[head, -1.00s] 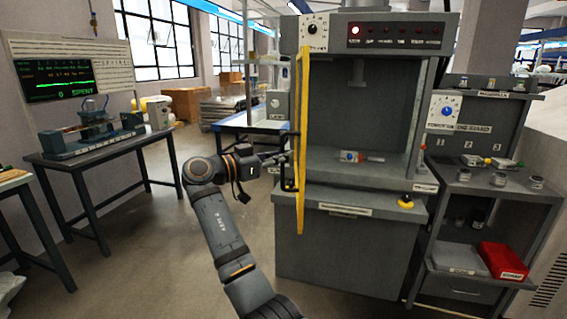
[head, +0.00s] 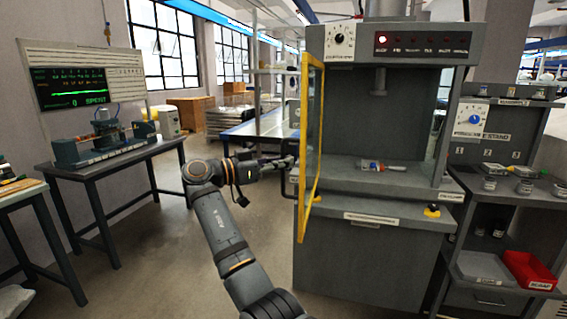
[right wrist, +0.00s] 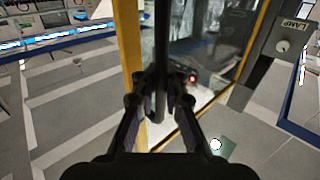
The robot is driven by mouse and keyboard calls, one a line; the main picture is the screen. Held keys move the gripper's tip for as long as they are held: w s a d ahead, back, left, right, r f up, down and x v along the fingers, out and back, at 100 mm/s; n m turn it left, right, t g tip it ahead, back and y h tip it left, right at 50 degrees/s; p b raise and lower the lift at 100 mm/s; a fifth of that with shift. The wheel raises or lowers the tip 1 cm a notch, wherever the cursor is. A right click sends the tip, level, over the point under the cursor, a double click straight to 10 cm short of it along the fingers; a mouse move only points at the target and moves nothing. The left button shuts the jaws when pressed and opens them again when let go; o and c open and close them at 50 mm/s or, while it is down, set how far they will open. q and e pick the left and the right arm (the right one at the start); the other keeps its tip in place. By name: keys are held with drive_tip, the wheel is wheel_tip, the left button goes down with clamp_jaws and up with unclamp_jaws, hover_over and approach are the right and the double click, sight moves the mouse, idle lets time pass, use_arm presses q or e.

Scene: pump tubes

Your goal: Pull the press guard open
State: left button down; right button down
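The press guard (head: 313,140) is a clear panel in a yellow frame at the left side of the grey press (head: 375,215). It stands swung out from the press front, and the press opening shows unobstructed beside it. It also shows in the right wrist view (right wrist: 131,60). A black upright bar handle (right wrist: 161,45) is on the guard. My right gripper (head: 288,162) is at this handle, left of the guard. In the right wrist view its fingers (right wrist: 160,95) are closed around the bar, one on each side. My left gripper is not in view.
A small red-and-blue part (head: 372,166) lies inside the press. A yellow button (head: 432,211) is on the press front. A stand with a red bin (head: 530,270) is at right.

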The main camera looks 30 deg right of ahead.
drive_tip(key=c, duration=1.4)
unclamp_jaws()
drive_tip(key=shift+a+f, duration=0.1)
drive_tip(key=shift+a, duration=0.1)
drive_tip(key=shift+d, duration=0.1)
drive_tip(key=a, duration=0.8)
drive_tip(key=w+a, duration=0.1)
drive_tip(key=a, duration=0.3)
drive_tip(key=shift+w, duration=0.1)
